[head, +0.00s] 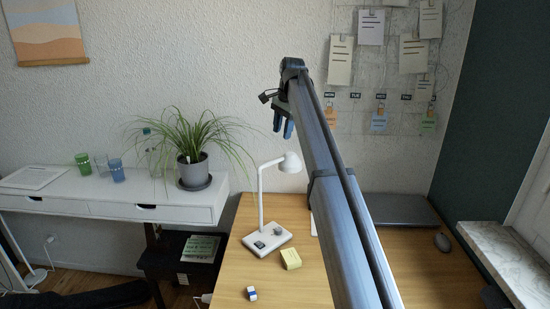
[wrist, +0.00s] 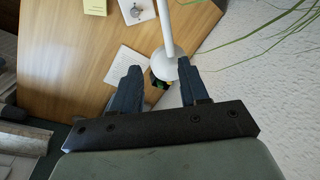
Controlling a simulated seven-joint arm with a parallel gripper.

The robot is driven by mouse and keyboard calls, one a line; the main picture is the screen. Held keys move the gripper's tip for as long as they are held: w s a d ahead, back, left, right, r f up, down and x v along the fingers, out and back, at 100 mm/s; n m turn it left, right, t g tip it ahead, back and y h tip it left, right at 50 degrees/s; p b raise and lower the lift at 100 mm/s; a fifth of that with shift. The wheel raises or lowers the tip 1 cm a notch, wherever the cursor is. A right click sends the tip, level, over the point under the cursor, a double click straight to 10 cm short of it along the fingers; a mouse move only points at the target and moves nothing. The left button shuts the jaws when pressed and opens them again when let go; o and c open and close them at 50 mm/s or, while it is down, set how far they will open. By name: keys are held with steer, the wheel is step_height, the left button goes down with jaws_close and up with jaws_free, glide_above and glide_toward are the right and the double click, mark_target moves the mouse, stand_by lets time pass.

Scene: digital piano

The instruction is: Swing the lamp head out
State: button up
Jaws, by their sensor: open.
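The white desk lamp (head: 262,205) stands upright on a square base at the left part of the wooden desk. Its lamp head (head: 290,162) sits at the end of a short arm on top of the post, pointing right. My gripper (head: 283,132) is open and empty, above the lamp head and apart from it in the head view. In the wrist view the lamp head (wrist: 164,67) appears between the fingertips of my gripper (wrist: 158,64), lower down, with the white arm running up the picture. No contact shows.
A potted spiky plant (head: 193,170) stands left on a white drawer table (head: 120,208), its leaves reaching toward the lamp. A yellow note pad (head: 290,259) and an eraser (head: 251,293) lie near the lamp base. A laptop (head: 400,208) and mouse (head: 442,242) are at right. Notes hang behind.

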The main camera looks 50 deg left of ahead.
mark_target(275, 161)
steer(key=a+f, duration=0.1)
steer(key=f, duration=0.3)
steer(key=a+f, duration=0.1)
steer(key=f, duration=0.3)
steer(key=a+f, duration=0.1)
steer(key=f, duration=0.3)
steer(key=shift+a, duration=0.4)
jaws_close()
stand_by(0.4)
